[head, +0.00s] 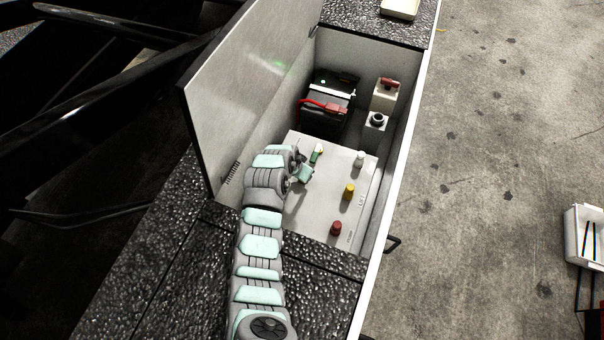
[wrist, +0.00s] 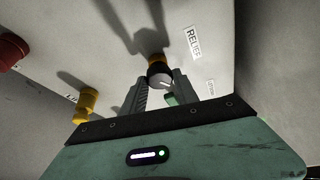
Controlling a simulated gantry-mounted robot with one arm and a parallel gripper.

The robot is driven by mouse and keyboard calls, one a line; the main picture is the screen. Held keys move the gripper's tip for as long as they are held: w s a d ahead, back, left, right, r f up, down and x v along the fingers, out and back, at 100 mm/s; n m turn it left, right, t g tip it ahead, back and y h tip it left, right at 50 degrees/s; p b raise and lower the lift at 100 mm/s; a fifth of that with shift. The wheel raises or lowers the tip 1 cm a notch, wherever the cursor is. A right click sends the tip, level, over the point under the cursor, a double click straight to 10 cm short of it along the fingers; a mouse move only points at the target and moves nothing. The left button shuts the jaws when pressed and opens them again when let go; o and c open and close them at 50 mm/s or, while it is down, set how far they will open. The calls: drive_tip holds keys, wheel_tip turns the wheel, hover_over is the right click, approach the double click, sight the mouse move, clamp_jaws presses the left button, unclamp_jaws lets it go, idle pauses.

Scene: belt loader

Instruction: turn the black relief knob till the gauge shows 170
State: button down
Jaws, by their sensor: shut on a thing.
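The black relief knob (wrist: 155,71) has a pale end face with a small mark and sits on a brass stem, beside a white RELIEF label (wrist: 193,43). My gripper (wrist: 160,84) has one grey finger on each side of the knob and is shut on it. In the head view my gripper (head: 309,168) is over the left part of the pale panel (head: 310,205), and the knob cannot be made out behind it. I cannot make out a gauge face or reading in either view.
The panel also carries a red knob (head: 336,228), a yellow knob (head: 349,191) and a white-topped knob (head: 359,159). Behind it are a black battery (head: 326,112) and a box with a red switch (head: 385,93). The raised lid (head: 255,85) stands close on the left.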

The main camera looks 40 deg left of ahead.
idle(0.5)
drive_tip(key=c, duration=1)
unclamp_jaws()
drive_tip(key=shift+o, duration=0.2)
drive_tip(key=shift+r, duration=0.1)
drive_tip(key=p+v, duration=0.2)
drive_tip(key=v, duration=0.8)
drive_tip(key=shift+s+r, duration=0.2)
